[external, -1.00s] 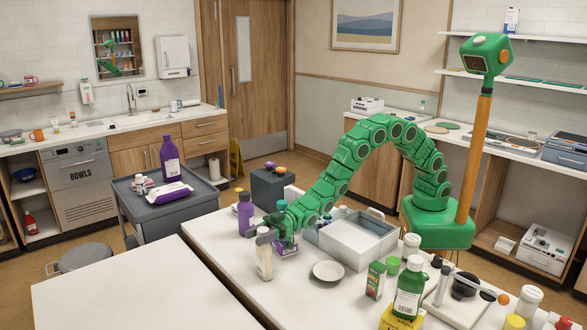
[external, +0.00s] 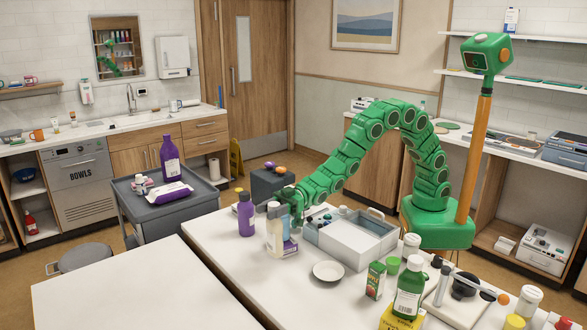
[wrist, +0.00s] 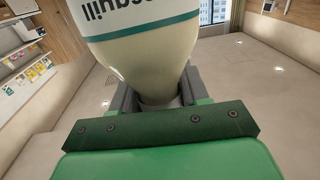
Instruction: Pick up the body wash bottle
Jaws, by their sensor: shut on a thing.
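A cream bottle with a white and teal label (external: 275,238) is in my gripper (external: 277,210), upright in the external view. In the wrist view the bottle (wrist: 150,58) fills the top middle, its neck between my two grey jaws (wrist: 155,98). The jaws are shut on it near the cap. Part of the label's lettering shows upside down there; I cannot read the words body wash on it. The bottle appears raised a little above the white table (external: 200,300).
A purple bottle (external: 246,215) stands just left of the held bottle. A white dish (external: 328,271) and a grey-white open bin (external: 352,241) are to the right. The table's left part is clear.

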